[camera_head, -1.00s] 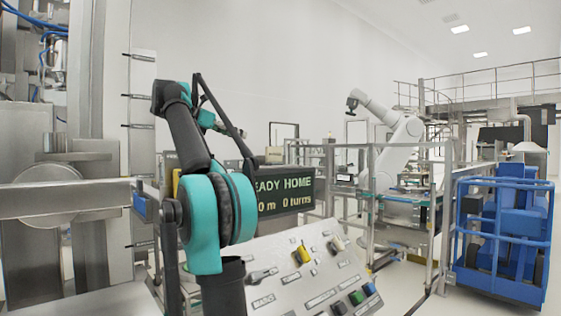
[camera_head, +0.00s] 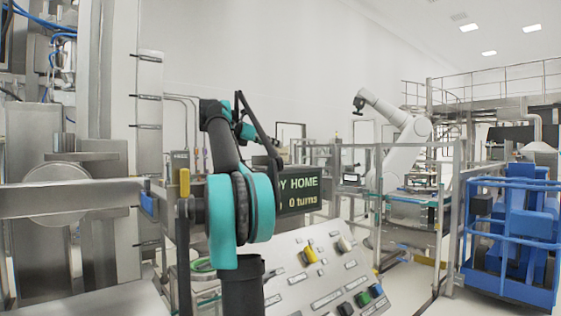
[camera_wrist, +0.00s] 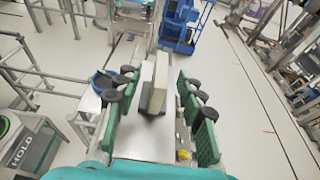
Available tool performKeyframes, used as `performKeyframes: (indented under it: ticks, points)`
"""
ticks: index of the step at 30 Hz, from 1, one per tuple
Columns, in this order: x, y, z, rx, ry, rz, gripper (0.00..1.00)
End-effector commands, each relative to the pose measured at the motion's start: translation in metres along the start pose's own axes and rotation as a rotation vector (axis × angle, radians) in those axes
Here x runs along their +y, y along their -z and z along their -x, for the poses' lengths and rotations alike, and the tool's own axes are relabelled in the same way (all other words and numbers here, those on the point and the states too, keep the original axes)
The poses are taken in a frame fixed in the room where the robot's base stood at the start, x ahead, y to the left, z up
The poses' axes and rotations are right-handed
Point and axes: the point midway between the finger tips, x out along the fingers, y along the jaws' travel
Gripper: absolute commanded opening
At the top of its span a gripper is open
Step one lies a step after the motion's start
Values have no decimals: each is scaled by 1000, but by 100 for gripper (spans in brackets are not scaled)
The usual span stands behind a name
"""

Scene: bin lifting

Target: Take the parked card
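My gripper (camera_wrist: 158,84) shows in the wrist view with its two green-padded fingers spread apart. A pale upright slab (camera_wrist: 155,88) and a white flat surface show in the gap between them; I cannot tell how far below the fingers they lie, and no contact is visible. I cannot make out a card for certain in either view. In the head view my teal and black arm stands in front of a dark display (camera_head: 298,194) reading "HOME" and "0 turns", hiding its left part. The gripper is not clear there.
A sloped control panel (camera_head: 327,268) with knobs and buttons stands right of my arm. A blue railed cart (camera_head: 513,235) is at the right. A steel machine (camera_head: 65,190) fills the left. A white robot arm (camera_head: 405,155) stands behind railings. A "HOLD" sign (camera_wrist: 22,148) is at lower left.

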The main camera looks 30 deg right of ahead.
Motion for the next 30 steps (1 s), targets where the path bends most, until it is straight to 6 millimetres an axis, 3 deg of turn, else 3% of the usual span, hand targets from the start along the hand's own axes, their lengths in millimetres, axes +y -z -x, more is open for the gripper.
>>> performKeyframes:
  ticks: [9, 17, 27, 30]
  points:
    - [-3, 6, -42, 1, 2, -2, 39]
    - [-2, 6, -46, 1, 0, -1, 39]
    - [-2, 6, -46, 0, 0, -1, 0]
    - [-2, 6, -46, 0, 0, -1, 0]
